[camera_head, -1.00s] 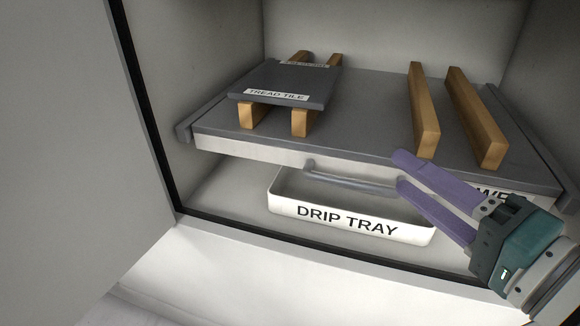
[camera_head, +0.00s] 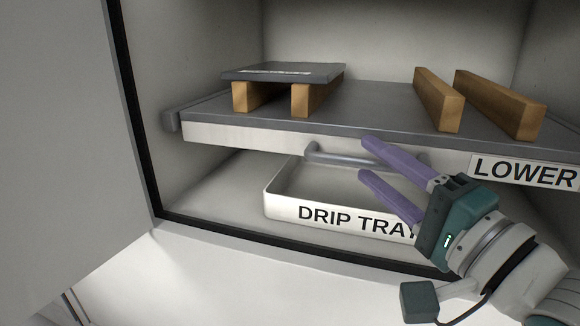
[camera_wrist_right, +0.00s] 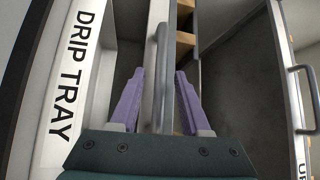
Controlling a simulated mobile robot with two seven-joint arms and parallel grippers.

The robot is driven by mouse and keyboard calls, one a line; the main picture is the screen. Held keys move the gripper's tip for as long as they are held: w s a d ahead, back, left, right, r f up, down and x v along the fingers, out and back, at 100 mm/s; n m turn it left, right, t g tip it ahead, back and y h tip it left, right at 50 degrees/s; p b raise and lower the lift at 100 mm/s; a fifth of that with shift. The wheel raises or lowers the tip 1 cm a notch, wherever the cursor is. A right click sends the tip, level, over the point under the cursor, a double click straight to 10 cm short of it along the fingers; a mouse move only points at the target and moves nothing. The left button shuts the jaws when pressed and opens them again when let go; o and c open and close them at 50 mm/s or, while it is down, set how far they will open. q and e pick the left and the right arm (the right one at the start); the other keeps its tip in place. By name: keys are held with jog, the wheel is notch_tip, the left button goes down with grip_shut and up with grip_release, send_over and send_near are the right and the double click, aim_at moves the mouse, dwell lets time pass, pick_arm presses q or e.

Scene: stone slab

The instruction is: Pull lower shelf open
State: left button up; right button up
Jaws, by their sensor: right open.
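The lower shelf (camera_head: 300,130) is a grey slab with a white front edge and a label starting "LOWER" (camera_head: 525,171). Its grey bar handle (camera_head: 335,158) hangs below the front edge. My right gripper (camera_head: 364,158) is open, with purple fingers, one above and one below the bar in the head view. In the right wrist view the handle (camera_wrist_right: 162,70) runs between the two spread fingers (camera_wrist_right: 158,85), with a gap to each side. The handle's right part is partly hidden by my fingers in the head view. My left gripper is not in view.
A white drip tray (camera_head: 310,214) sits just below the handle, close to the lower finger. A dark tile (camera_head: 285,73) rests on wooden bars on the shelf's left; two wooden bars (camera_head: 436,98) lie at right. A pale door or panel (camera_head: 50,120) stands at left.

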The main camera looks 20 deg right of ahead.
jog(key=shift+w+a, duration=0.1)
jog(key=shift+w, duration=0.5)
grip_shut()
dwell(1.1)
